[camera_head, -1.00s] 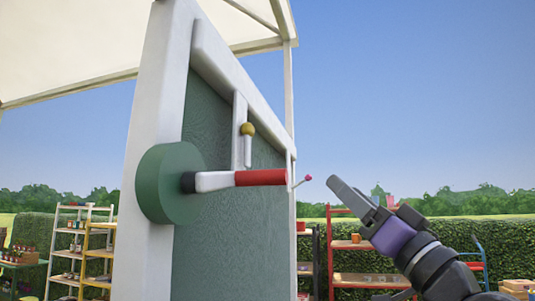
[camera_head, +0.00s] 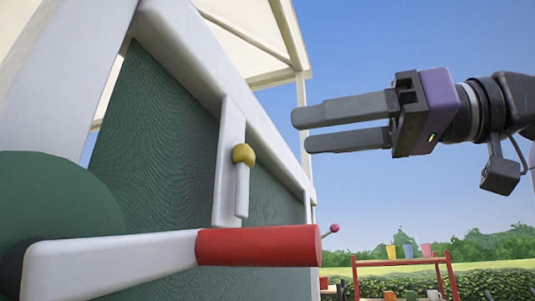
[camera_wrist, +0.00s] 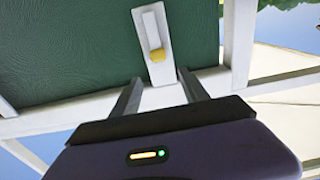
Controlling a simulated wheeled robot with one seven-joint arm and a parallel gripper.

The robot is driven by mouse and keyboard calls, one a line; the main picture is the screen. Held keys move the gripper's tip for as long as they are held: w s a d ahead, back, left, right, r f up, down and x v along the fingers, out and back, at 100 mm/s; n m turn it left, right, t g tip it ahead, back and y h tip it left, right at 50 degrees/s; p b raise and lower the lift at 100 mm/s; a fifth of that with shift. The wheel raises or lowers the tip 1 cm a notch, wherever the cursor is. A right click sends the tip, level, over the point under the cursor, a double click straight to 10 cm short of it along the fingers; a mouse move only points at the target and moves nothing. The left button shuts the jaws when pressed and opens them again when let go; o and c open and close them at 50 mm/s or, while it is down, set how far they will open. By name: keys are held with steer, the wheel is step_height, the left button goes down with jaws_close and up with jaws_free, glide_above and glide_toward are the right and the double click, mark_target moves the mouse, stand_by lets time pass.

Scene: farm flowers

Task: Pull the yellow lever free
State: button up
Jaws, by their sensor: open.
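The yellow lever is a small white handle with a yellow knob (camera_head: 243,154), set on a white upright plate (camera_head: 229,160) on the green panel. In the wrist view the yellow knob (camera_wrist: 157,55) lies ahead of my fingers, between their lines. My gripper (camera_head: 298,130) is open and empty, to the right of the knob and a little higher in the head view. Its two fingers point left toward the panel. In the wrist view my fingers (camera_wrist: 161,86) stand apart and do not touch the lever.
A red-gripped white crank handle (camera_head: 258,246) sticks out from a green round hub (camera_head: 55,205) at the lower left, below the lever. White frame beams (camera_head: 215,70) border the green panel (camera_head: 160,140). A red shelf (camera_head: 400,262) with pots stands far behind at right.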

mark_target(253, 147)
steer(key=shift+f+p+x, duration=0.15)
steer(key=shift+p+x, duration=0.3)
steer(key=shift+x, duration=0.85)
steer(key=shift+f+p+x, duration=0.2)
steer(key=shift+p+x, duration=0.3)
steer(key=shift+x, duration=0.8)
steer(key=shift+f+p+x, duration=0.15)
steer(key=shift+p+x, duration=0.3)
steer(key=shift+x, duration=0.8)
jaws_close()
